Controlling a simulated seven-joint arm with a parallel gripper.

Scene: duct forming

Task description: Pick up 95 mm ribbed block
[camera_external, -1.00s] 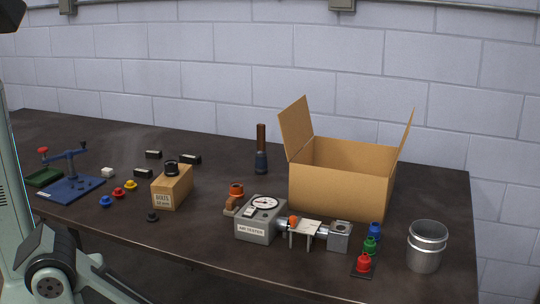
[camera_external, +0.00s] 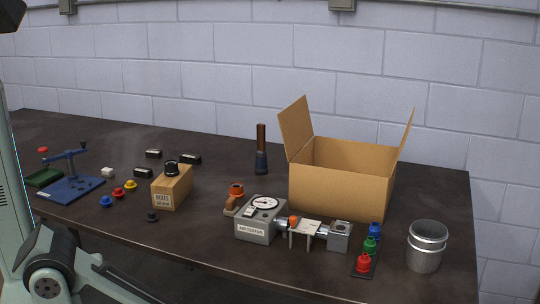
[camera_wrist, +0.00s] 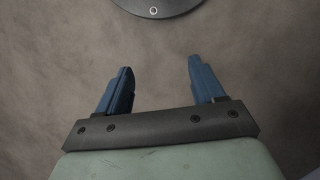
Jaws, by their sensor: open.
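Several small dark blocks with pale marks lie on the table's left half: one at the back (camera_external: 153,154), one to its right (camera_external: 190,159), and one nearer the front (camera_external: 143,173). They are too small here to read a size or see ribs, so I cannot tell which is the 95 mm one. My gripper (camera_wrist: 160,66) shows in the wrist view with its two blue fingers wide apart and nothing between them. A plain brown-grey surface lies below. No block shows in that view. The gripper itself is outside the external view.
A dark round disc (camera_wrist: 157,5) is at the wrist view's top edge. An open carton (camera_external: 340,188), grey tester (camera_external: 258,222) and metal can (camera_external: 426,248) occupy the right.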

